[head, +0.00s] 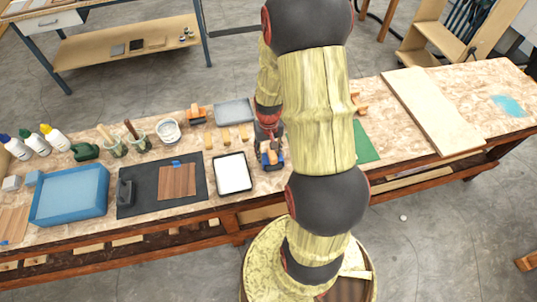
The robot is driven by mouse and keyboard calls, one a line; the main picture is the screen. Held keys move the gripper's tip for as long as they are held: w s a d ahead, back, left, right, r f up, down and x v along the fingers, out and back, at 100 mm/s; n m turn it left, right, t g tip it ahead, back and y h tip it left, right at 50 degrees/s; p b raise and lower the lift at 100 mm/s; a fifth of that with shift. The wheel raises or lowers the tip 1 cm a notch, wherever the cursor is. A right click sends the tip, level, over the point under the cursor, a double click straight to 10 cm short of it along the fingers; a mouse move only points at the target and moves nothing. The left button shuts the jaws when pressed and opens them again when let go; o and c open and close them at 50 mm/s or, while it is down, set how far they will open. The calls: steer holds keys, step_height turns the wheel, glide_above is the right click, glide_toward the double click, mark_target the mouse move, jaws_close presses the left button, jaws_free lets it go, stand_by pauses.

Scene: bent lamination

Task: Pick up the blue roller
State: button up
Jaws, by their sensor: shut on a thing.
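My gripper (270,147) points down over the workbench, right of the white tray, and is partly covered by my own arm. It is shut on the blue roller (272,160), which shows as a small blue piece with some orange at the fingertips. My arm and the fingers hide part of the roller, and I cannot tell whether it touches the bench top.
A black-rimmed white tray (233,174) lies just left of my gripper. A black mat (140,200) carries wood strips. A blue tray (70,195), glue bottles (53,138) and a grey tray (234,112) stand around. A long board (432,110) lies at right.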

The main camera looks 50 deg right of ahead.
mark_target(268, 167)
steer(key=shift+s+r, duration=0.15)
steer(key=shift+s, duration=0.15)
steer(key=c, duration=0.3)
steer(key=r, duration=0.1)
steer(key=r+p, duration=0.1)
steer(key=shift+w+d+r, duration=0.1)
steer(key=shift+d+r, duration=0.1)
steer(key=shift+r, duration=0.1)
steer(key=shift+c, duration=0.2)
steer(key=s+a+r+p, duration=0.3)
steer(key=s+a+r, duration=0.4)
steer(key=a+r, duration=0.3)
steer(key=shift+s+a, duration=0.4)
steer(key=shift+a, duration=0.45)
steer(key=o, duration=1)
steer(key=c, duration=0.5)
steer(key=shift+c, duration=0.2)
steer(key=shift+a+f, duration=0.1)
steer(key=shift+a, duration=0.05)
